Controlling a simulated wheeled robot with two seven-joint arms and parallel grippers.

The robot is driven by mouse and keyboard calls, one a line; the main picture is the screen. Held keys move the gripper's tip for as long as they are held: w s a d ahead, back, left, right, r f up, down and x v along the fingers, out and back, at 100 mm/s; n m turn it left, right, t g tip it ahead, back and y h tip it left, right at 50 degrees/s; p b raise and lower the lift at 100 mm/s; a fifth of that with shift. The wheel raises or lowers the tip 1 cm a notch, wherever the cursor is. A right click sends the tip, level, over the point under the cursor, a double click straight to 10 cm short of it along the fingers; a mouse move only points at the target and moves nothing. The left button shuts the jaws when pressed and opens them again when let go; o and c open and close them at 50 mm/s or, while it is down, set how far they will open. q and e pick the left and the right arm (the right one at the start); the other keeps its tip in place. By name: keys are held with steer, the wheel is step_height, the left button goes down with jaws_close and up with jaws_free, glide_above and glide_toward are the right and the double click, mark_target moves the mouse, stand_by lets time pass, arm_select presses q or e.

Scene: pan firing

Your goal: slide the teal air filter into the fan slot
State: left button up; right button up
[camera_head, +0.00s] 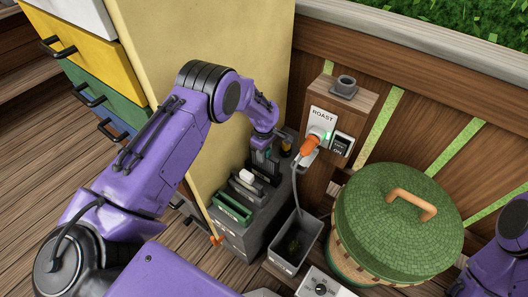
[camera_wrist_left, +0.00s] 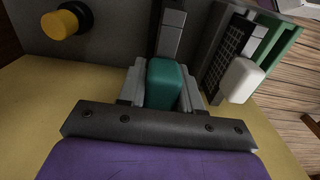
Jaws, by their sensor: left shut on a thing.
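The teal air filter shows in the left wrist view as a teal block-shaped grip (camera_wrist_left: 165,84). My left gripper (camera_head: 264,152) is shut on it, with one grey finger on each side. In the head view the arm reaches down over the dark grey unit (camera_head: 262,220) beside the cream cabinet, and the filter is mostly hidden under the gripper. A narrow dark upright opening, perhaps the fan slot, shows beyond the teal grip in the wrist view. I cannot tell how deep the filter sits in it. My right gripper is out of the frames.
A white-gripped filter (camera_head: 247,176) stands close by, next to a green rack (camera_head: 232,208). A yellow knob (camera_wrist_left: 60,24) is near the gripper. A green-lidded basket (camera_head: 395,220) stands right of a grey bin (camera_head: 296,242).

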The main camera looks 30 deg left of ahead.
arm_select(q)
steer(key=shift+f+b, duration=1.5)
steer(key=shift+f, duration=0.5)
steer(key=o, duration=1.2)
step_height(320, 180, up, 11)
steer(key=shift+f, duration=0.15)
